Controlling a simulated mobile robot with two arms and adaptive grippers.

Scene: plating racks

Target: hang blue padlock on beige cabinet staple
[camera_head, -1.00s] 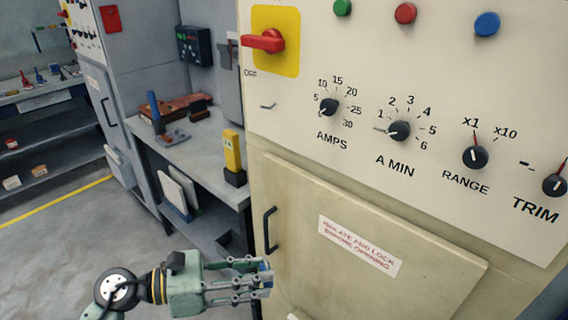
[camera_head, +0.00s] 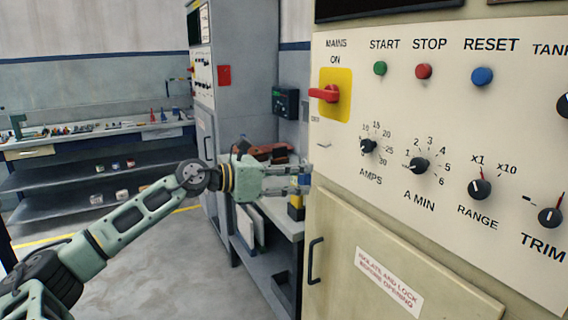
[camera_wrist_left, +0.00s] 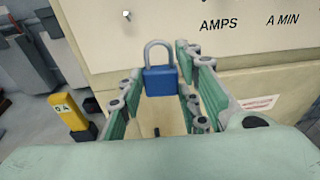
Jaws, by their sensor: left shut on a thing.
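The blue padlock (camera_wrist_left: 160,81) hangs upright between the fingers of my left gripper (camera_wrist_left: 158,88), its grey shackle pointing up and closed-looking. In the head view the left gripper (camera_head: 302,178) is at the left edge of the beige cabinet (camera_head: 335,225), and only a bit of blue padlock (camera_head: 305,180) shows at its fingertips. The small metal staple (camera_head: 323,146) sticks out of the cabinet's panel below the red mains switch. It also shows in the left wrist view (camera_wrist_left: 127,15), beyond and a little left of the shackle. The padlock is apart from it. My right gripper is not in view.
The red switch handle (camera_head: 325,94) juts out above the staple. A black door handle (camera_head: 316,261) sits below. Left of the cabinet is a bench with a yellow-and-black object (camera_head: 296,206). Open floor (camera_head: 165,260) lies further left.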

